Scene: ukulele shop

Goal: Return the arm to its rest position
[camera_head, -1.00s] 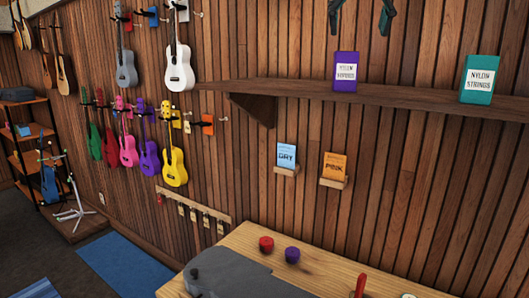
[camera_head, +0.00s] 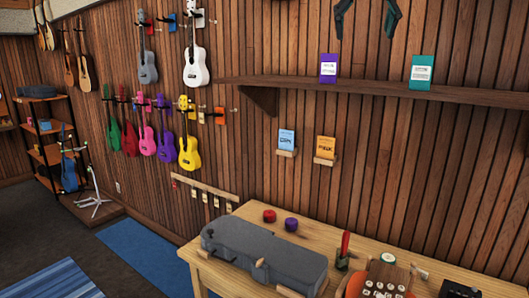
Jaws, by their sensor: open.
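My gripper (camera_head: 363,35) shows at the top edge of the head view, right of centre. Its two dark fingers hang down, spread well apart, with only the wooden wall seen between them. It is open and holds nothing. The fingers appear above the wall shelf (camera_head: 398,89) in the picture and touch nothing that I can see. The rest of my arm is out of the frame.
Ukuleles hang on the wall, including a yellow one (camera_head: 190,153).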

